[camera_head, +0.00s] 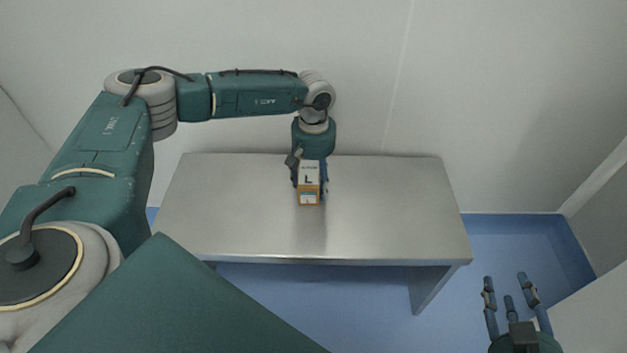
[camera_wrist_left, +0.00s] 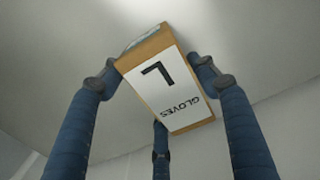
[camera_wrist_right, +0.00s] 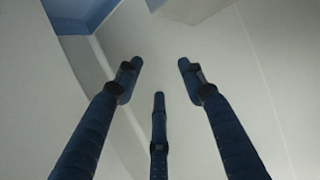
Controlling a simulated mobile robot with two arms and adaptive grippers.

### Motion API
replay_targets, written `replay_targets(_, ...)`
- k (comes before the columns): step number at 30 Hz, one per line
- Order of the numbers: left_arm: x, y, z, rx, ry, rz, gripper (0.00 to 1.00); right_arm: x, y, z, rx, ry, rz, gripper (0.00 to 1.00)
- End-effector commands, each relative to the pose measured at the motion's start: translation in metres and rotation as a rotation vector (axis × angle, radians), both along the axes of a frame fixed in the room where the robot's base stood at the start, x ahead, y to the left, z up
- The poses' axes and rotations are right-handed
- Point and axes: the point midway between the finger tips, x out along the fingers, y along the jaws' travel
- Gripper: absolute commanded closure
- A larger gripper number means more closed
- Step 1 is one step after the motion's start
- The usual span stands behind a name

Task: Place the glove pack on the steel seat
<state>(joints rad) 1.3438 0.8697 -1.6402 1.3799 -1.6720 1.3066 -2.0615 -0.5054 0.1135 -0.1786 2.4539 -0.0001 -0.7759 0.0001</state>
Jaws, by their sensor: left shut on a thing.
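The glove pack (camera_head: 309,184) is a small orange-brown box with a white label reading "L". My left gripper (camera_head: 310,168) is shut on it, with fingers on both sides. In the left wrist view the pack (camera_wrist_left: 168,82) sits between the fingers, with "GLOVES" on its label. The steel seat (camera_head: 230,210) is a bare grey metal bench under the pack. A dark patch shows on the seat in front of the pack; I cannot tell whether the pack touches the seat. My right gripper (camera_head: 513,290) is open and empty at the lower right, apart from the seat.
The seat's top is clear on both sides of the pack. A white wall (camera_head: 500,100) stands close behind the seat. Blue floor (camera_head: 520,245) shows to the right and under the seat. A pale panel (camera_head: 597,315) is at the lower right.

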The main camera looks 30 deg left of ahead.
Motion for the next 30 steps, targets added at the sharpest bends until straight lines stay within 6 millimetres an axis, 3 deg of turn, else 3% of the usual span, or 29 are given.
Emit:
replay_targets(8, 0.0, 0.0, -0.001, 0.0, 0.0, 0.0, 0.67, 0.001, 0.001, 0.002, 0.003, -0.011, 0.001, 0.6)
replay_targets(9, 0.0, 0.0, -0.001, 0.0, 0.0, 0.0, 0.38, 0.002, 0.001, 0.003, 0.004, -0.015, 0.001, 0.6)
replay_targets(12, 0.0, 0.0, -0.001, 0.0, 0.0, 0.0, 0.21, 0.002, 0.001, 0.003, 0.003, -0.014, 0.001, 0.6)
replay_targets(24, 0.0, 0.0, 0.004, 0.0, -0.001, 0.0, 0.21, 0.0, 0.0, 0.001, 0.0, 0.001, 0.001, 0.6)
replay_targets(30, 0.001, 0.0, 0.028, 0.0, -0.004, 0.0, 0.21, -0.022, -0.011, -0.029, -0.037, 0.158, -0.012, 0.6)
